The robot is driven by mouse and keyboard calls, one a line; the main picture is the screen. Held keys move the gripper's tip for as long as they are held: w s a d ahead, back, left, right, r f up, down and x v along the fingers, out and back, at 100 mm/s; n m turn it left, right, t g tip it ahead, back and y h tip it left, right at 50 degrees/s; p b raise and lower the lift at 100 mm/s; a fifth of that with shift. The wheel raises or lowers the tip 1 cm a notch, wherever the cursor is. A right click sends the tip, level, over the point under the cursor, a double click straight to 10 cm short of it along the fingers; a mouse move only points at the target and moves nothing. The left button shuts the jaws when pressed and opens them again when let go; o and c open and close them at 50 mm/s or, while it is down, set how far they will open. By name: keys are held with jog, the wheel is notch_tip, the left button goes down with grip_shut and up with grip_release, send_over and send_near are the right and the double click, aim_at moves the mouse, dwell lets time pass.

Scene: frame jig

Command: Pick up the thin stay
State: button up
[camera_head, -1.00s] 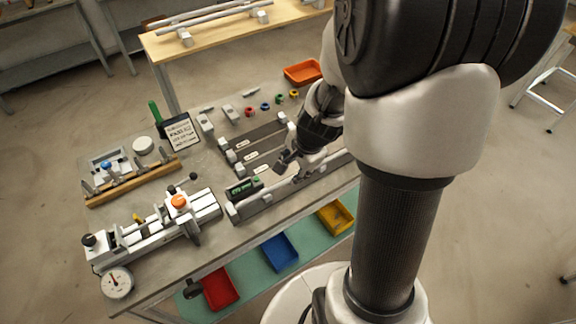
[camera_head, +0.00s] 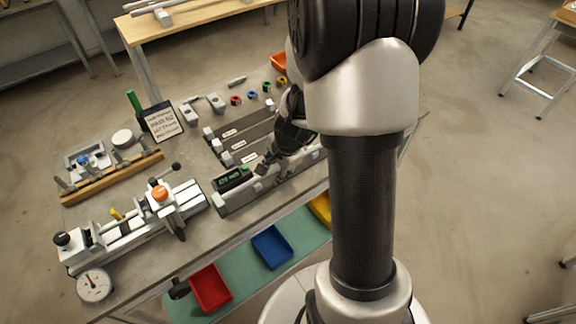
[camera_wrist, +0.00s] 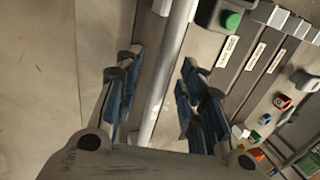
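My gripper (camera_head: 266,166) is low over the front of the workbench, close to the long grey front fixture (camera_head: 285,179). In the wrist view my gripper (camera_wrist: 158,98) is open, with its blue-padded fingers spread. A slim pale grey bar (camera_wrist: 167,72) runs lengthwise between the fingers, with a visible gap at the right pad. I cannot tell whether this bar is the thin stay or an edge of the fixture. Labelled dark strips (camera_head: 238,145) lie behind the gripper; they also show in the wrist view (camera_wrist: 243,72), labels too small to read. My arm hides the right end of the fixture.
A clamp device with an orange knob (camera_head: 160,193) and a dial gauge (camera_head: 94,285) stand left. Red (camera_head: 211,288) and blue (camera_head: 272,248) bins sit on the lower shelf. Small coloured rings lie behind the strips.

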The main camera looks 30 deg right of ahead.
jog(key=shift+r, duration=0.1)
jog(key=shift+c, duration=0.6)
grip_shut()
jog(key=shift+r, duration=0.1)
